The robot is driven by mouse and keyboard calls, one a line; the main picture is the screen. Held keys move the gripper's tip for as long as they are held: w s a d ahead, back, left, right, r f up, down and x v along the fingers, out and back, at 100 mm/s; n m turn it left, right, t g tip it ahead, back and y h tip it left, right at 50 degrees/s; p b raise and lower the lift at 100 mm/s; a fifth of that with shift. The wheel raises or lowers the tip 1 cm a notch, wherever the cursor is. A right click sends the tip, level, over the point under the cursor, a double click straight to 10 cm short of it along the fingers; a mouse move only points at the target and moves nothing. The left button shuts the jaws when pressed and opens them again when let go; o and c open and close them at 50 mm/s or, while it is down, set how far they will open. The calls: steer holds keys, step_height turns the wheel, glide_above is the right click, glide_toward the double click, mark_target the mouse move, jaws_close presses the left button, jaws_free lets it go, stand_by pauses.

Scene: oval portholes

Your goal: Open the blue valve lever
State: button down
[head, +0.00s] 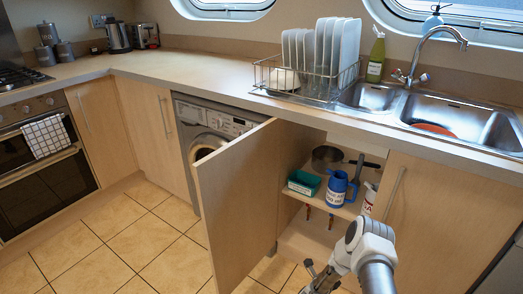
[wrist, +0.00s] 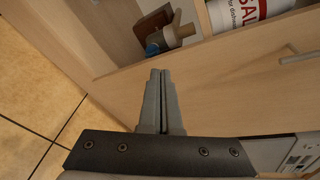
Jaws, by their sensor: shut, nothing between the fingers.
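A brass-coloured valve (wrist: 178,34) shows inside the cupboard in the wrist view, with a small blue part (wrist: 152,49) at its left that looks like the blue lever. In the head view my gripper (head: 312,277) is low in front of the open cupboard. Two small reddish valve fittings (head: 308,212) (head: 331,221) hang under the cupboard shelf there.
The open cupboard door (head: 236,205) stands left of my arm. A closed door (head: 430,220) is at right. Tiled floor (head: 130,250) is clear at left.

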steer(key=w+a+r+n+y, duration=0.2)
steer(key=w+a+r+n, duration=0.15)
steer(key=r, duration=0.55)
steer(key=w+a+r+n+t+y, duration=0.1)
steer(key=w+a+r+n+y, duration=0.25)
steer(key=r, duration=0.55)
steer(key=w+a+r+n+y, duration=0.2)
steer(key=w+r+n, duration=0.25)
steer(key=r, duration=0.45)
steer(key=s+a+r+n+g+y, duration=0.1)
steer(key=s+a+r+n+g, duration=0.15)
steer(key=s+r+n, duration=0.55)
steer(key=s+a+r+n+g+y, duration=0.15)
steer(key=s+a+r+n, duration=0.3)
steer(key=s+r, duration=0.75)
steer(key=s+r+n+g, duration=0.3)
steer(key=s+n, duration=0.5)
steer(key=s, duration=1.5)
step_height(320, 180, up, 24)
steer(key=p, duration=2.3)
steer(key=shift+s+d+r, duration=0.25)
steer(key=shift+s+d, duration=0.05)
steer(key=shift+d, duration=0.1)
